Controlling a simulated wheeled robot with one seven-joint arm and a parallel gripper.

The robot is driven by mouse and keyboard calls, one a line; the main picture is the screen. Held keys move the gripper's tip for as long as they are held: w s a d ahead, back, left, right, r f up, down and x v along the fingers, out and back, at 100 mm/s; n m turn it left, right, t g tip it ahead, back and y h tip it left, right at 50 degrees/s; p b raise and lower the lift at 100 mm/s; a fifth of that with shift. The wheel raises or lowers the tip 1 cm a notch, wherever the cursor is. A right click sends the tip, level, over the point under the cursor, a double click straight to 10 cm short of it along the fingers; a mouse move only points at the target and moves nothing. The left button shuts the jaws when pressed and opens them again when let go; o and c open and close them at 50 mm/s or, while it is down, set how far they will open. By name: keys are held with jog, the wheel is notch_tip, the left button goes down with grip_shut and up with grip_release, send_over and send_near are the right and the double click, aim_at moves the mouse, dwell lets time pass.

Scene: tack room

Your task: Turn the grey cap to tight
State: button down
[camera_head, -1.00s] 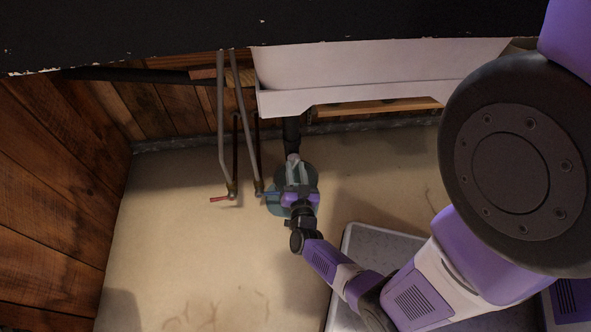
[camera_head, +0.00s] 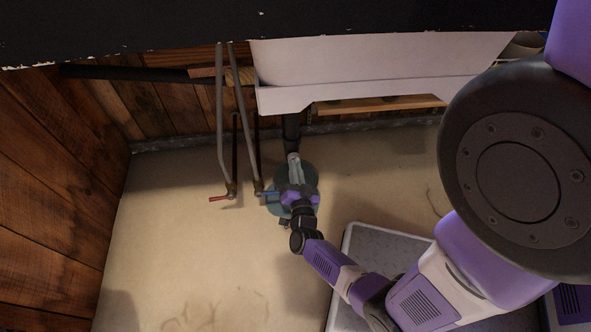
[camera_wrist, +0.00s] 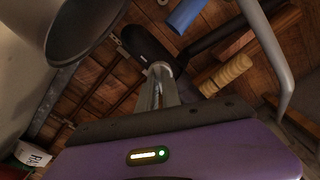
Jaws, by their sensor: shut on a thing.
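A black drain pipe (camera_head: 291,130) hangs down under the white sink (camera_head: 370,70). The small grey cap (camera_wrist: 159,68) is at the pipe's end in the wrist view, between my fingertips. In the head view the cap is mostly hidden by the fingers and too small to make out. My gripper (camera_head: 294,164) reaches up to the pipe's lower end and is shut on the cap; its two grey fingers also show in the wrist view (camera_wrist: 160,80). No mark showing how tight the cap is can be seen.
Grey supply pipes (camera_head: 221,120) stand left of my gripper, with a red lever (camera_head: 220,199) and a blue lever (camera_head: 268,194) close to it. A teal round basin (camera_head: 309,178) lies below. A grey platform (camera_head: 375,240) is at right; floor at left is clear.

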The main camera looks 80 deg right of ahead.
jog(key=m+b, duration=0.4)
jog(key=m, duration=0.7)
jog(key=shift+f, duration=0.1)
jog(key=shift+m, duration=0.5)
jog(key=c, duration=1.5)
grip_release()
jog(key=shift+c, duration=0.2)
jog(key=shift+a, duration=0.15)
jog(key=p+v, duration=0.2)
jog(key=v, duration=0.5)
jog(key=shift+s+a, duration=0.2)
jog(key=shift+a, duration=0.1)
